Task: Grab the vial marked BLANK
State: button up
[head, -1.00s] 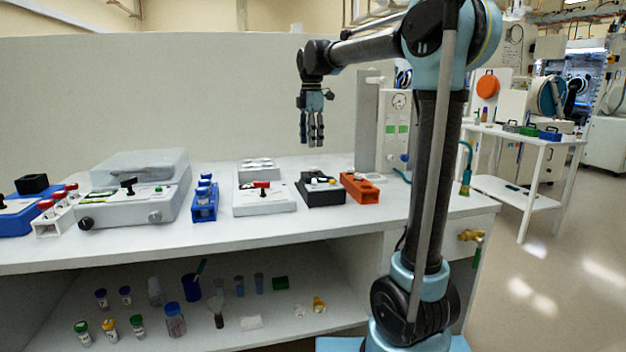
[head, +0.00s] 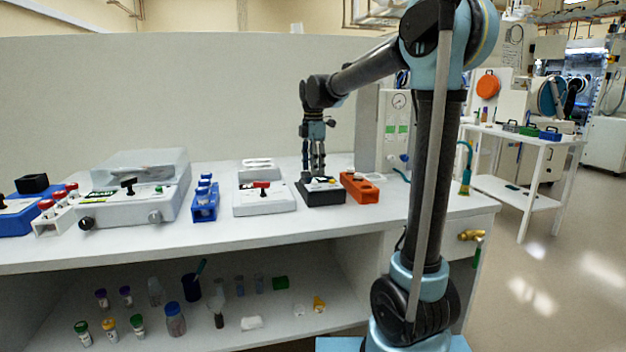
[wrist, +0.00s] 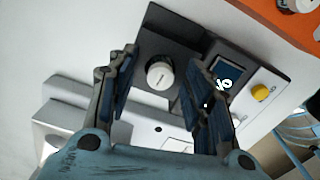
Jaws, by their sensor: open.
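My gripper (head: 314,160) points down just above a black box-shaped device (head: 322,195) on the bench. In the wrist view the fingers (wrist: 160,72) are spread open, on either side of a round white cap or knob (wrist: 160,75) on the black device (wrist: 178,40). It has a short dark mark on top. I cannot tell whether it tops a vial, and no finger visibly touches it. I can read no BLANK label in either view. The device's face also carries a small dark display (wrist: 226,76) and a yellow button (wrist: 261,92).
An orange block (head: 360,188) stands close right of the device, and a white instrument (head: 264,203) close left. A blue rack (head: 205,203) and red-capped vials (head: 58,195) are farther left. Several vials and bottles (head: 175,320) stand on the lower shelf. A tall panel (head: 398,125) rises behind.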

jog(key=c, duration=1.1)
